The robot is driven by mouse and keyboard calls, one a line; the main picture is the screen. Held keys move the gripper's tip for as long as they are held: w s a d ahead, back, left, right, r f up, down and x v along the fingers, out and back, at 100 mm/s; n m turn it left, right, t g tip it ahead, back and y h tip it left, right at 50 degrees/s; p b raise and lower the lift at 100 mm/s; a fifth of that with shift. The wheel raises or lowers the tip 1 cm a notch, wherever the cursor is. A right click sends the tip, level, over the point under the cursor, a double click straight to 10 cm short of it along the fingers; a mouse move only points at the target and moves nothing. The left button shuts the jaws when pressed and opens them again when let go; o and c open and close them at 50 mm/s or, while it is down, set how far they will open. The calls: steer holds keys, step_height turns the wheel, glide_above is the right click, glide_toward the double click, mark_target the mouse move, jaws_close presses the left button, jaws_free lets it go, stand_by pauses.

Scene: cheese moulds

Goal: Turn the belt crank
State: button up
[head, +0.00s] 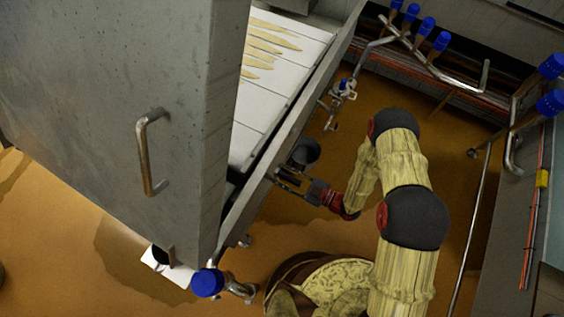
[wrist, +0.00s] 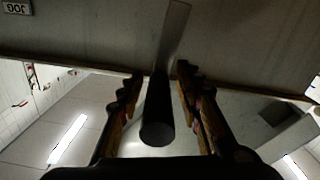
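The belt crank shows in the wrist view as a dark round handle (wrist: 157,122) on a flat grey metal arm (wrist: 174,35). My gripper (wrist: 160,85) has one finger on each side of the handle, with narrow gaps visible, so it looks open around it. In the head view my gripper (head: 284,178) is at the outer side rail of the belt (head: 262,101), reaching in from the right. The crank is small and dark there and hard to tell from the fingers. The belt is white, with several pale yellow pieces at its upper part.
A dark rounded part (head: 305,152) sits on the rail just above my gripper. A grey cabinet with a metal handle (head: 150,152) stands at left. Pipes with blue-capped valves (head: 425,27) run along the back. A valve (head: 207,283) stands low.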

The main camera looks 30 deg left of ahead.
steer(key=shift+s+d, duration=0.1)
steer(key=shift+s, duration=0.1)
steer(key=w+d, duration=0.1)
steer(key=d, duration=1)
steer(key=shift+w+d, duration=0.2)
steer(key=shift+d, duration=0.2)
